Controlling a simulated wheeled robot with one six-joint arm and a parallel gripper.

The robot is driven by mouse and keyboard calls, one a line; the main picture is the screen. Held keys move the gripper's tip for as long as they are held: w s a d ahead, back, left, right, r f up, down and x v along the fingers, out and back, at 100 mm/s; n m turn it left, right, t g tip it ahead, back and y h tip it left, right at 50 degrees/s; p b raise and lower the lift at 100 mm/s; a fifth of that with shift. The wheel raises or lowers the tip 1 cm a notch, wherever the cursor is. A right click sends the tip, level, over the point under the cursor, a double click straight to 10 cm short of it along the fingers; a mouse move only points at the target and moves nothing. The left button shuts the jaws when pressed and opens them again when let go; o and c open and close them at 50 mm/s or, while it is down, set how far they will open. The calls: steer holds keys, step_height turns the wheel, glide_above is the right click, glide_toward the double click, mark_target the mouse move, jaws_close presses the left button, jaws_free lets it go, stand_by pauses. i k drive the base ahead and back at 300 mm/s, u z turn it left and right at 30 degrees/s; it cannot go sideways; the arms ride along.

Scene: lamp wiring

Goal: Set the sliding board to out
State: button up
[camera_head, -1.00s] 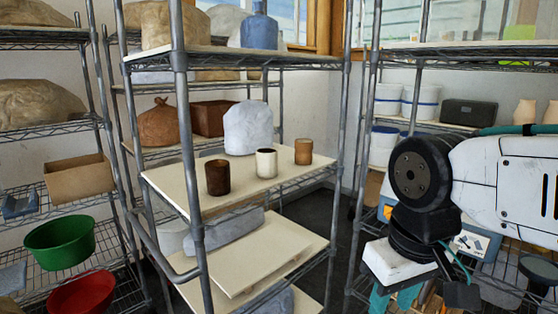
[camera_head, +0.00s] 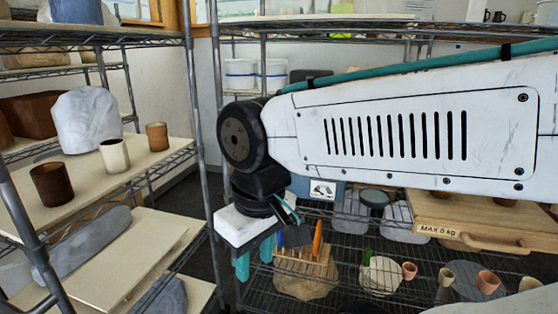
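A wooden board (camera_head: 462,208) marked "MAX 5 kg" shows at the right on the wire rack, below my arm. It has a wooden handle (camera_head: 495,243) on its front edge. Its top is partly in view; my arm hides its back part, and the right side runs out of the picture. I cannot tell how far it is slid out. My gripper (camera_head: 254,258), a white block with two teal fingers pointing down, hangs left of the board and apart from it. The fingers stand apart with nothing seen between them.
A left rack holds a dark cup (camera_head: 52,184), a pale cup (camera_head: 114,155) and a tan cup (camera_head: 157,136). A wooden tool block (camera_head: 305,266) and small pots stand on the lower wire shelf. A grey rack post (camera_head: 222,140) stands close to my gripper.

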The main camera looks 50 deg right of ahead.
mark_target(477, 221)
steer(key=z, duration=4.25)
steer(key=k, duration=1.1)
steer(key=u, duration=1.4)
steer(key=i, duration=0.5)
steer(key=u, duration=0.05)
